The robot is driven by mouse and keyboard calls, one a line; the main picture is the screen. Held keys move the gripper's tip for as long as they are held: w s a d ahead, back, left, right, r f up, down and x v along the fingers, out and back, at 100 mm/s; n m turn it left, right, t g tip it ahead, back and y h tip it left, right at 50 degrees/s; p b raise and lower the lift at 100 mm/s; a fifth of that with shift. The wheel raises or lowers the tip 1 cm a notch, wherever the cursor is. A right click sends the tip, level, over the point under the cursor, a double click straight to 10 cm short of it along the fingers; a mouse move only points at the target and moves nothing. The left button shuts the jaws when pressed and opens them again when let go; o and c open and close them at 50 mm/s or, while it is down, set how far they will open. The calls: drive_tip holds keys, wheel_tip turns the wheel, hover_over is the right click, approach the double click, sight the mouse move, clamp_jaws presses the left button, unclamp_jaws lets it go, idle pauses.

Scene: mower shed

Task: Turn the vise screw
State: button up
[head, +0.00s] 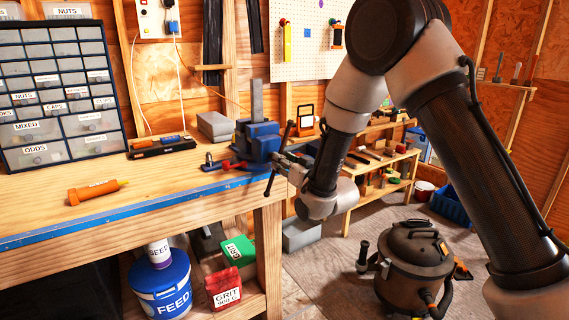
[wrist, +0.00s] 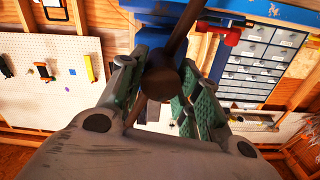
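The blue bench vise (head: 258,138) is mounted near the right end of the workbench. Its screw faces my arm, with a dark handle bar (head: 270,184) through the screw's end, tilted from upright. My gripper (head: 284,166) is at the screw's end. In the wrist view the round dark screw head (wrist: 161,80) sits between the two green-padded fingers of my gripper (wrist: 163,92), and the bar (wrist: 184,28) crosses it at a slant. The fingers are close on both sides of the head. Whether they press on it I cannot tell. The far side of the head is hidden.
An orange tube (head: 95,191) and a red clamp (head: 226,164) lie on the workbench (head: 170,184). A drawer cabinet (head: 60,85) stands at left. A shop vacuum (head: 413,262) stands on the floor beneath my arm. A blue feed bucket (head: 160,284) is below the bench.

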drive_tip(key=shift+c, duration=1)
drive_tip(key=shift+n, duration=0.3)
drive_tip(key=n, duration=0.4)
drive_tip(key=shift+r, duration=0.15)
drive_tip(key=n, duration=0.4)
drive_tip(key=shift+a+n, duration=0.15)
drive_tip(key=shift+n, duration=0.25)
drive_tip(key=n, duration=0.4)
drive_tip(key=shift+n, duration=0.3)
drive_tip(key=n, duration=0.4)
drive_tip(key=shift+s+a+n, duration=0.1)
drive_tip(key=shift+n, duration=0.2)
